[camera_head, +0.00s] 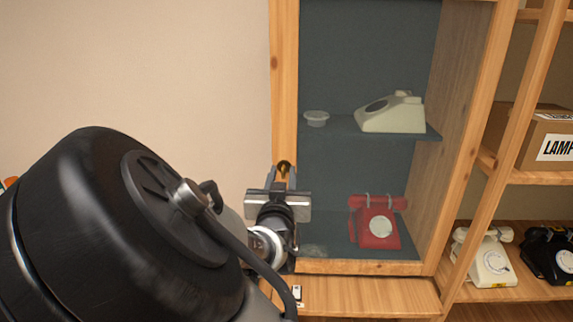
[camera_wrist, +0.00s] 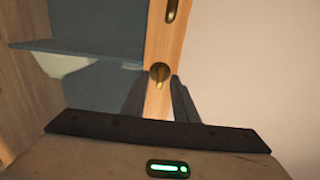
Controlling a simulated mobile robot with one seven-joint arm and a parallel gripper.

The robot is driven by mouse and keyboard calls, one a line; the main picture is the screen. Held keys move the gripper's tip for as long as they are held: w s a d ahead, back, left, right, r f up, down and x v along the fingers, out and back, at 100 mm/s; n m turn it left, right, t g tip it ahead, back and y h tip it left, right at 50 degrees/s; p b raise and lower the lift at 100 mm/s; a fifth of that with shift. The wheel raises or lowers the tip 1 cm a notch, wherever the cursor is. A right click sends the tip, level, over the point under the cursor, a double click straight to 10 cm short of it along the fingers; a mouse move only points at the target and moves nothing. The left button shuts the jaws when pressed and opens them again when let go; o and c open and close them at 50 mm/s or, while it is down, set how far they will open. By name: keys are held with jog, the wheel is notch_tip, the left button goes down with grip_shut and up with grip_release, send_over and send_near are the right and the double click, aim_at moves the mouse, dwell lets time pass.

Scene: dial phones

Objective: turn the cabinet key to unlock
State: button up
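The brass cabinet key (camera_wrist: 159,84) stands in a round brass lock (camera_wrist: 160,72) on the light wooden door frame. In the head view the brass lock (camera_head: 284,166) shows just past my fingertips, with the key mostly hidden. My gripper (camera_head: 283,182) is at the left upright of the glass-fronted cabinet (camera_head: 284,100). In the wrist view my gripper (camera_wrist: 160,92) has its two dark fingers apart, one on each side of the key, with the wood visible between them. No contact with the key shows. I cannot tell how deep the key lies between the fingers.
Open shelves at right hold a cardboard box (camera_head: 548,138), a white phone (camera_head: 486,257) and a black phone (camera_head: 548,252). The left wall is bare.

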jog(key=shift+w, duration=0.15)
grip_shut()
